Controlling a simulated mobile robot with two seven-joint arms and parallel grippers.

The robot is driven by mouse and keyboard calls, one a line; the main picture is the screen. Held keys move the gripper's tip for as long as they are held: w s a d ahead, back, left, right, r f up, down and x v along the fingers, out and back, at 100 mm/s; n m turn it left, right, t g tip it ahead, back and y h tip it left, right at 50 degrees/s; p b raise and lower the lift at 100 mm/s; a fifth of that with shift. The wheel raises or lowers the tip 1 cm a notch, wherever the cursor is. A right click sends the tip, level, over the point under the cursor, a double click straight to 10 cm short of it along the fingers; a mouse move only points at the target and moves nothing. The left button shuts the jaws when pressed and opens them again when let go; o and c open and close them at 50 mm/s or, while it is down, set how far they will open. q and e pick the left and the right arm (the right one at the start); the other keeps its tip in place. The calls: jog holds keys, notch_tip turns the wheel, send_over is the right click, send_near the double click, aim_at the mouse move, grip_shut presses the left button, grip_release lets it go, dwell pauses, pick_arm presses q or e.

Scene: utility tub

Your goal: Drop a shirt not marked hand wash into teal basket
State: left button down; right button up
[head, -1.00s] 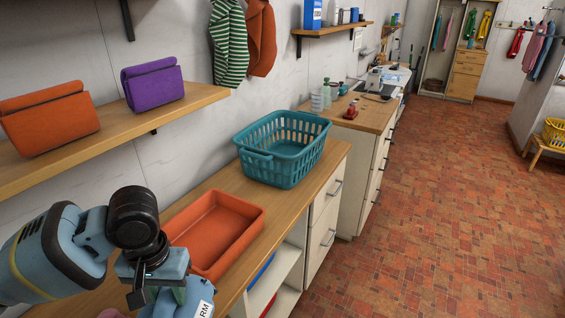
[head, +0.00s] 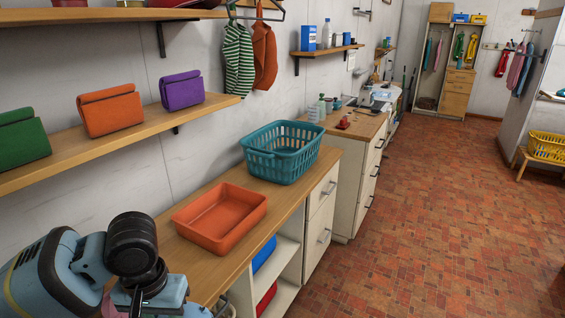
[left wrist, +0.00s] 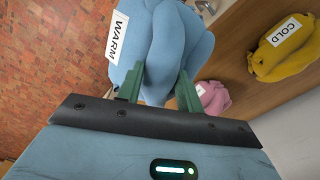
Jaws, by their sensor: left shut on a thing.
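My left gripper (left wrist: 158,92) is shut on a blue shirt (left wrist: 172,40), bunched between its green fingers, with a white tag reading WARM. In the head view the gripper is at the bottom left and a bit of the blue shirt (head: 196,310) shows at the lower edge. The teal basket (head: 268,165) stands on the counter, farther along than the gripper and apart from it. The left wrist view also shows a yellow shirt (left wrist: 275,62) tagged COLD and a pink shirt (left wrist: 214,98), partly hidden, on the wooden surface. My right gripper is not in view.
An orange tray (head: 222,238) sits on the counter (head: 180,258) between my left gripper and the basket. A wall shelf (head: 80,155) with folded green, orange and purple items runs along the left. The brick floor (head: 420,220) to the right is open.

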pick_arm(q)
jog(key=s+f, duration=0.1)
jog(key=f, duration=0.1)
jog(key=s+f, duration=0.1)
jog(key=shift+s+f, duration=0.2)
jog(key=shift+f, duration=0.15)
notch_tip(320, 180, down, 11)
jog(key=s, duration=0.2)
jog(key=shift+f, duration=0.15)
